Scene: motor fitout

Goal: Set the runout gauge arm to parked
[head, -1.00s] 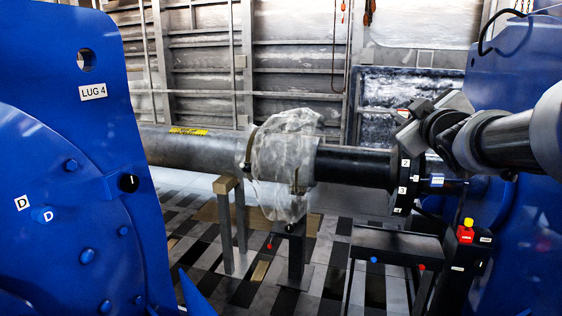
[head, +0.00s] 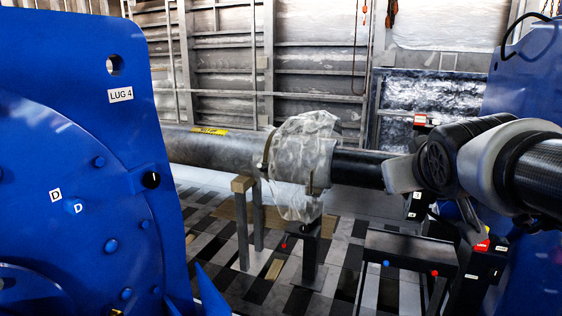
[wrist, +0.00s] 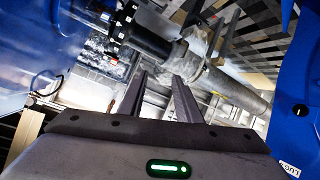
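I cannot pick out the runout gauge arm with certainty. A small red-and-white tagged piece (head: 420,120) shows above my arm, near the shaft's dark flange (head: 417,207), which my arm mostly hides. A dark post (head: 310,250) stands under the plastic-wrapped part of the shaft, with a thin upright piece (head: 311,182) above it. My gripper (wrist: 159,78) is open and empty in the wrist view, its two fingers apart and pointing toward the shaft. Nothing is between the fingertips at close range. In the head view my arm reaches in from the right, and its fingers cannot be made out.
A grey shaft (head: 215,150) with a clouded plastic wrap (head: 300,160) spans the middle. A blue plate labelled LUG 4 (head: 140,130) fills the left; another blue housing (head: 510,80) stands right. A low dark bench (head: 405,248) and a red-topped control box (head: 470,280) stand below my arm.

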